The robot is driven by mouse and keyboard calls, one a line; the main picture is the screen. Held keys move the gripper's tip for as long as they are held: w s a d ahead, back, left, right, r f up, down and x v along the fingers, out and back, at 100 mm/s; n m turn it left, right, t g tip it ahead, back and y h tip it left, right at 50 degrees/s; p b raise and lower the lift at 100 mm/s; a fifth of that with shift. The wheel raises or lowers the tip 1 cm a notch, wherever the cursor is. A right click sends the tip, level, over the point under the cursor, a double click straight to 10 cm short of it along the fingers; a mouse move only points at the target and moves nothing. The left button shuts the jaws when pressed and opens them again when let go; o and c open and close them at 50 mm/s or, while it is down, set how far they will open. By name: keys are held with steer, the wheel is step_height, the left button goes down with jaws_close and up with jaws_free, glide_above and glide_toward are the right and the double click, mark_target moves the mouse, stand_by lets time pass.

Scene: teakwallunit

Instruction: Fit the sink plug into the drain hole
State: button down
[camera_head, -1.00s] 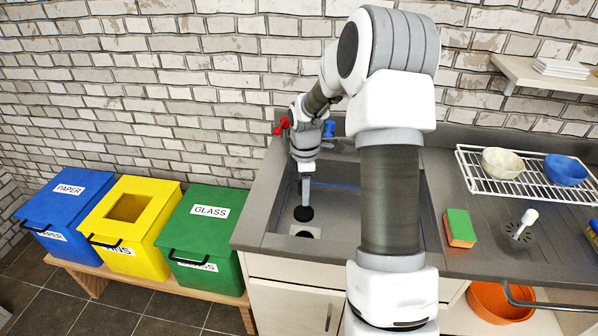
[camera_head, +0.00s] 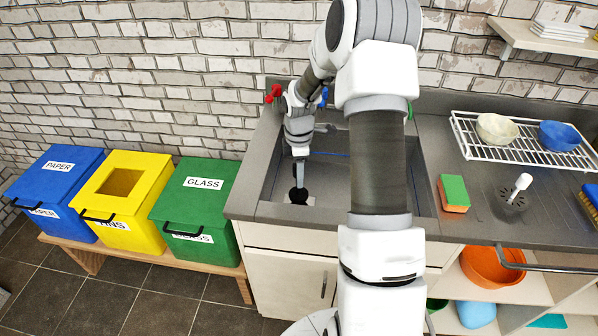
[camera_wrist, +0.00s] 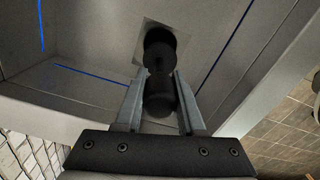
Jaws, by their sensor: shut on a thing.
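The black sink plug (camera_head: 298,196) is in my gripper (camera_head: 299,182), which is shut on its upper part and points down into the sink. In the wrist view the plug's dark knob (camera_wrist: 160,100) sits between the two fingers of my gripper (camera_wrist: 160,80). Its wider dark end lies just beyond the fingertips. The pale square drain plate (camera_head: 312,201) shows at the sink's front left, partly hidden by the plug. In the wrist view the plug overlaps the dark drain hole (camera_wrist: 156,35) in the plate. I cannot tell whether they touch.
The grey sink basin (camera_head: 335,180) has walls close to my gripper at the left and front. Red and blue tap handles stand at the back. A sponge (camera_head: 453,192) and a dish rack (camera_head: 520,150) are on the counter at right. Bins stand left.

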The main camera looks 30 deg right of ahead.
mark_target(299, 193)
steer(key=shift+f+b, duration=1)
steer(key=shift+f, duration=1)
steer(key=shift+f+b, duration=0.6)
steer(key=shift+f, duration=0.7)
stand_by(0.4)
steer(key=shift+c, duration=2.2)
jaws_free()
step_height(299, 193, up, 17)
steer(key=shift+f+p, duration=0.15)
steer(key=shift+p, duration=1.1)
steer(key=shift+r, duration=0.4)
